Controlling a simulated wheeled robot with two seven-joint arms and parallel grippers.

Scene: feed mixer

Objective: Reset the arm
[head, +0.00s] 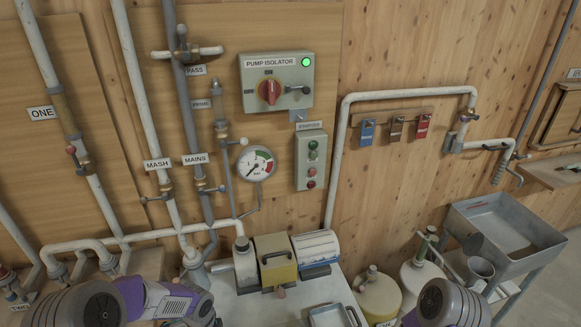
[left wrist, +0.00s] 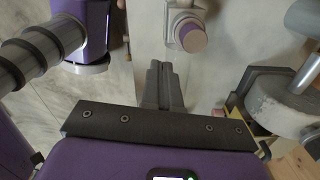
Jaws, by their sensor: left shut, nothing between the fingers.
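My left gripper (left wrist: 163,85) shows in the left wrist view with its two grey fingers together and nothing between them. In the head view my purple and grey left arm comes in at the bottom left, and I cannot make out its fingertips there. A rounded grey link of my right arm shows at the bottom right of the head view. My right gripper is not in view. In the left wrist view a grey rounded machine part (left wrist: 283,105) stands to the right of the fingers, apart from them.
A pump with a yellow cover (head: 276,262) sits on a pale bench (head: 235,303) near my left arm. Pipes, a gauge (head: 256,163), the pump isolator box (head: 277,107) and a button station (head: 311,160) line the wall. Drums (head: 380,298) and a metal sink (head: 510,233) stand right.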

